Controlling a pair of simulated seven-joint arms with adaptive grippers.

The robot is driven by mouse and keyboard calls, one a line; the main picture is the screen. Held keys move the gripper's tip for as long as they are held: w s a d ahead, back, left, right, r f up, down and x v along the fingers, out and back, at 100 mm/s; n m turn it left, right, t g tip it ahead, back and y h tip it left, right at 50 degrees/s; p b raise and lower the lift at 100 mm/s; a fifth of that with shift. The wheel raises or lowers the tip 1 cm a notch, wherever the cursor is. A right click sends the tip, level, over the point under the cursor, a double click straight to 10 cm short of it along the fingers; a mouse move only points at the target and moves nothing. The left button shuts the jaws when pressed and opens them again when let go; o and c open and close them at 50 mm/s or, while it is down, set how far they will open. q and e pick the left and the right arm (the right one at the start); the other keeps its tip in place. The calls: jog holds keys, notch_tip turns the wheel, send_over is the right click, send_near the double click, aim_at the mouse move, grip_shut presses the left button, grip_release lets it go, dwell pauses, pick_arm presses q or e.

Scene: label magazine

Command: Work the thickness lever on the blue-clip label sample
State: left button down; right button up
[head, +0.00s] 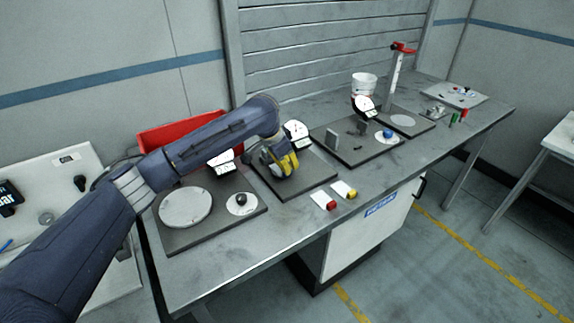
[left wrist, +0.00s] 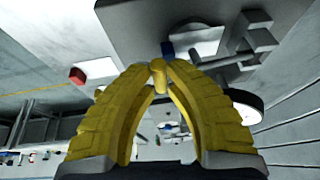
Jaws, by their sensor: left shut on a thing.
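My left gripper (head: 285,166) is over the second dark base plate (head: 308,181), in front of a white dial gauge (head: 297,132). In the left wrist view its yellow fingers (left wrist: 160,66) come together at the tips. The gauge's grey frame (left wrist: 250,38) and dial (left wrist: 247,106) are right of the fingertips. I cannot make out the thickness lever. My right gripper is not in view.
Label samples with a red clip (head: 331,205) and a yellow clip (head: 351,194) lie at the table's front edge. Other gauge stations stand on both sides. A red bin (head: 180,133) is behind my left arm, and a white bucket (head: 363,85) stands further back.

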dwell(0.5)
pick_arm(q)
jog(key=shift+s+d+f, duration=0.1)
jog(key=shift+s+f, duration=0.05)
jog(key=shift+f, duration=0.65)
jog(key=c, duration=1.4)
grip_release()
jog(key=shift+o, duration=0.2)
jog(key=v, duration=1.2)
